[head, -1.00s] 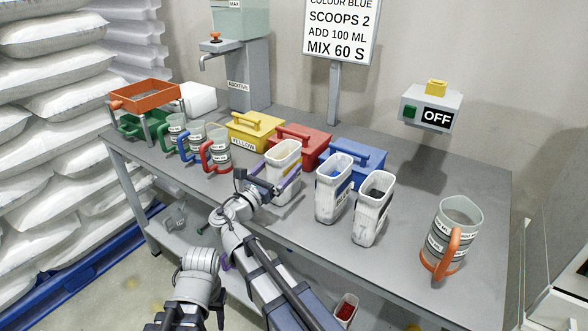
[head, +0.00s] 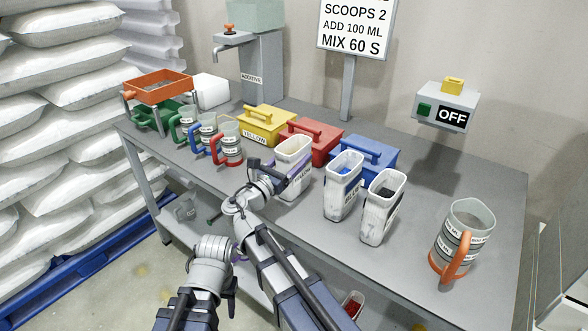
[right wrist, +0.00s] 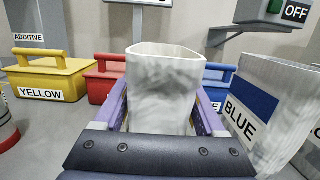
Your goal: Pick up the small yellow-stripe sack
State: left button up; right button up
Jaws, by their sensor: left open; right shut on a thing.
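The small yellow-stripe sack (head: 293,152) is a white, open-topped upright pouch with a yellow label. It stands on the grey bench, left of the blue-stripe sack. My right gripper (head: 283,178) is shut on it, with purple fingers along its sides. In the right wrist view, the sack's plain white face (right wrist: 164,95) fills the space between the fingers (right wrist: 163,115). Its base is hidden there, and I see no clear gap under it in the head view. My left gripper (head: 238,253) is low in front of the bench, mostly hidden behind my arms, open and apart from the sack.
The blue-stripe sack (head: 344,190) and a third sack (head: 382,212) stand close to the right. Yellow (head: 262,127), red (head: 312,144) and blue (head: 366,163) lidded boxes stand behind. Handled mugs are at left, and an orange-handled jug (head: 464,240) is at right.

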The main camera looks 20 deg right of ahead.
grip_shut()
jog(key=shift+r, duration=0.2)
notch_tip(320, 180, up, 10)
jog(key=p, duration=1)
jog(key=shift+f, duration=0.2)
